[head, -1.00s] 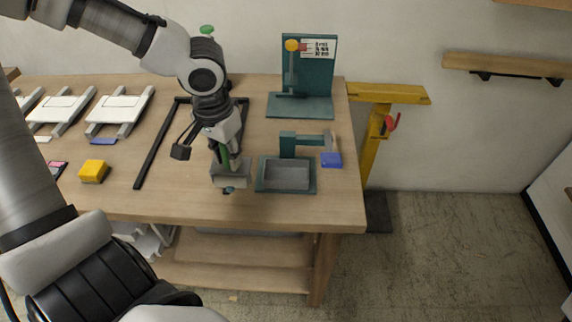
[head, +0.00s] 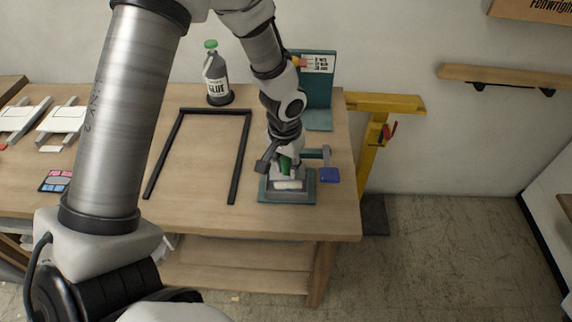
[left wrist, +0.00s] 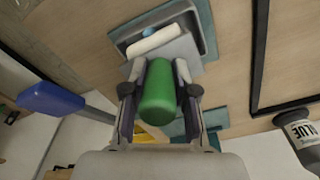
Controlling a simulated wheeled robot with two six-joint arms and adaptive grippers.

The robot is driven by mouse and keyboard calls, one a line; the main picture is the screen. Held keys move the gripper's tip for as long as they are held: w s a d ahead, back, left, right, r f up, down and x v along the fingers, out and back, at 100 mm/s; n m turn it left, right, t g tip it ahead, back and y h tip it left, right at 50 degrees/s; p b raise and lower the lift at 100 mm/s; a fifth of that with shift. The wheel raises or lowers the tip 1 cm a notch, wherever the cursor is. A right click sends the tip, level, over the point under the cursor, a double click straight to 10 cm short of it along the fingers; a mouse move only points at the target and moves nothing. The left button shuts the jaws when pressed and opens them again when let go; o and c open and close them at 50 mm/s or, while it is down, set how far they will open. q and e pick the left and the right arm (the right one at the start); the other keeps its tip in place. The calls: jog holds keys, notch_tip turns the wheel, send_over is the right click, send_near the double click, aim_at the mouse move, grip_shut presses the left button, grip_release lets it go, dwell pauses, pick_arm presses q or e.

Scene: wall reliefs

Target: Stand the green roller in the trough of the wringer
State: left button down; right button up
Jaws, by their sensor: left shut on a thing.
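My left gripper (head: 287,166) is shut on the green handle of the roller; the green roller (left wrist: 157,92) fills the space between the fingers in the left wrist view. A grey plate and a white sleeve (head: 288,185) are at its lower end. The wringer (head: 306,197) has a teal base, a grey trough (left wrist: 206,40) and a lever with a blue grip (head: 330,175). The roller's lower end is over or inside the trough; I cannot tell whether it touches the floor. The gripper hides part of the wringer. My right gripper is out of view.
A black frame (head: 240,160) lies on the bench left of the wringer. A glue bottle (head: 216,80) stands behind it. A teal stand (head: 318,90) is at the back right. The bench's front and right edges are close to the wringer.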

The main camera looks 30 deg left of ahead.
pick_arm(q)
jog(key=c, duration=1.2)
grip_release()
jog(key=shift+s+f, duration=0.3)
jog(key=shift+f, duration=0.15)
jog(key=shift+o, duration=1.4)
jog(key=shift+w+f, duration=0.1)
jog(key=shift+w+a+f, duration=0.2)
jog(key=shift+w+a, duration=0.05)
jog(key=shift+w, duration=0.3)
jog(key=shift+s+d+r, duration=0.1)
jog(key=shift+s+r, duration=0.1)
jog(key=shift+r, duration=0.1)
jog(key=r, duration=1.1)
jog(key=shift+s+r+b, duration=0.2)
jog(key=shift+s+b, duration=0.15)
jog(key=shift+s, duration=0.05)
jog(key=shift+w+r, duration=0.1)
jog(key=shift+r, duration=0.15)
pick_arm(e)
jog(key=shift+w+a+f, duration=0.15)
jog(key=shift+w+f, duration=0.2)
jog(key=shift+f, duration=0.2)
pick_arm(q)
jog(key=shift+f, duration=0.1)
